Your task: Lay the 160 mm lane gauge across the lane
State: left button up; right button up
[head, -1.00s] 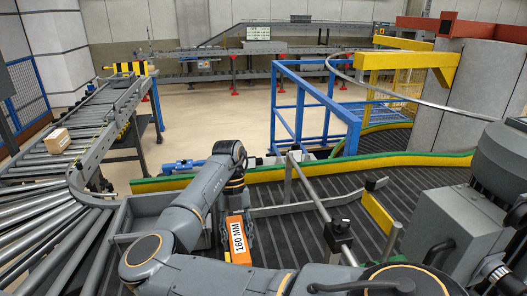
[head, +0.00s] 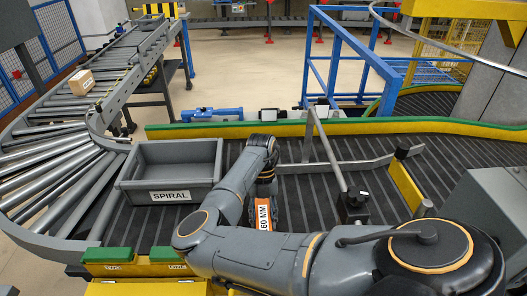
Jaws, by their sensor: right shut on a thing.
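The lane (head: 330,185) is a dark, ribbed belt running across the middle of the view, with a green and yellow guide rail (head: 340,126) along its far side. My right arm reaches from the lower right, and its gripper (head: 265,190) points down over the belt. It is shut on the orange lane gauge (head: 264,214), whose white label reads "60 MM" with its left part covered. My arm hides the gauge's lower end, so I cannot tell whether it touches the belt. My left gripper is not in view.
A grey tray (head: 170,146) labelled SPIRAL stands left of the gripper. A metal bar (head: 330,150) and a yellow post (head: 405,185) stand over the belt to the right. Green-topped yellow blocks (head: 165,262) sit at the front. A carton (head: 81,82) rests on the left roller conveyor.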

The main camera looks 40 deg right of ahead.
jog(key=shift+f, duration=1.05)
jog(key=o, duration=1.2)
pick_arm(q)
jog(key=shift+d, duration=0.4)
pick_arm(e)
jog(key=shift+r, duration=0.3)
jog(key=shift+w+r, duration=0.15)
jog(key=shift+r, duration=0.1)
jog(key=b+v, duration=0.1)
jog(key=v, duration=0.9)
jog(key=shift+w+r+b, duration=0.1)
jog(key=shift+r+b, duration=0.25)
jog(key=shift+b, duration=0.05)
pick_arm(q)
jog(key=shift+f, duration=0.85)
pick_arm(e)
jog(key=shift+d+r, duration=0.15)
jog(key=shift+r, duration=0.15)
